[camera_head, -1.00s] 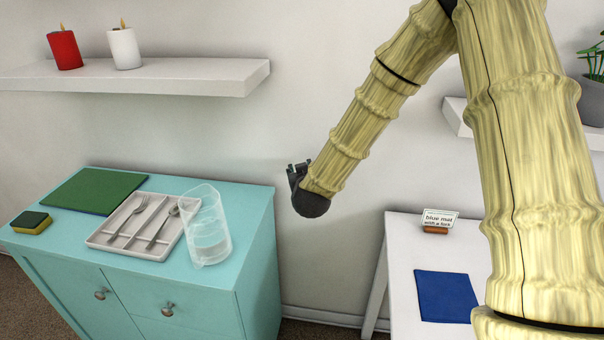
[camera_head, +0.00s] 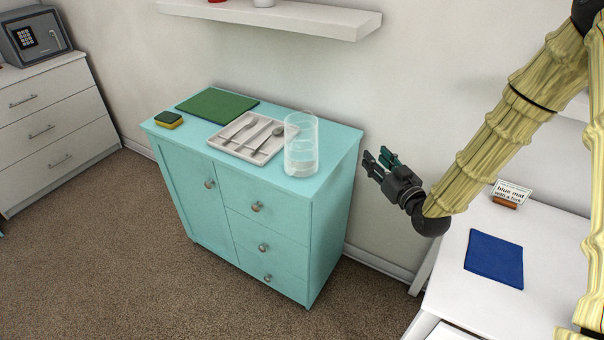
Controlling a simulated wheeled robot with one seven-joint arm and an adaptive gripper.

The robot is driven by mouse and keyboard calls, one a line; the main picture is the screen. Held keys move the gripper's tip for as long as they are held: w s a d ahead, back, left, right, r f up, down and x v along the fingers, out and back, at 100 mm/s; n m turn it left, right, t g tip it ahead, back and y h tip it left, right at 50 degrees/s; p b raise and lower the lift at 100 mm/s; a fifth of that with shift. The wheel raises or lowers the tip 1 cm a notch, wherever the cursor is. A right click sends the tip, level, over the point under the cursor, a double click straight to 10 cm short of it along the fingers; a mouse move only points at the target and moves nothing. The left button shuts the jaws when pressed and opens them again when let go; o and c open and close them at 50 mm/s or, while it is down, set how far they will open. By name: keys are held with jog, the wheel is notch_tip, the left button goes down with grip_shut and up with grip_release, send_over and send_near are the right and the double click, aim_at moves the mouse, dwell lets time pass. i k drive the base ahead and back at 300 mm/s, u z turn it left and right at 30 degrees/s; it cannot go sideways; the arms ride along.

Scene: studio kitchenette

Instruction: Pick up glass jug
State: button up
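The glass jug (camera_head: 302,146) is a clear, see-through cylinder standing upright on the right end of the teal cabinet top (camera_head: 333,152), beside the cutlery tray. My gripper (camera_head: 376,163) is to the right of the jug, past the cabinet's right edge and apart from it. Its dark fingers point left toward the jug, with a gap between them. It looks open and empty.
The white cutlery tray (camera_head: 229,146) with a fork and spoons touches or nearly touches the jug's left side in view. A green board (camera_head: 217,103) and a sponge (camera_head: 169,120) lie further left. A shelf (camera_head: 290,18) hangs above. A white table with a blue mat (camera_head: 494,258) is at right.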

aim_at(301, 127)
jog(key=k, duration=0.5)
jog(key=u, duration=3)
jog(key=k, duration=2.4)
jog(key=z, duration=1.35)
jog(key=i, duration=1)
jog(key=z, duration=0.05)
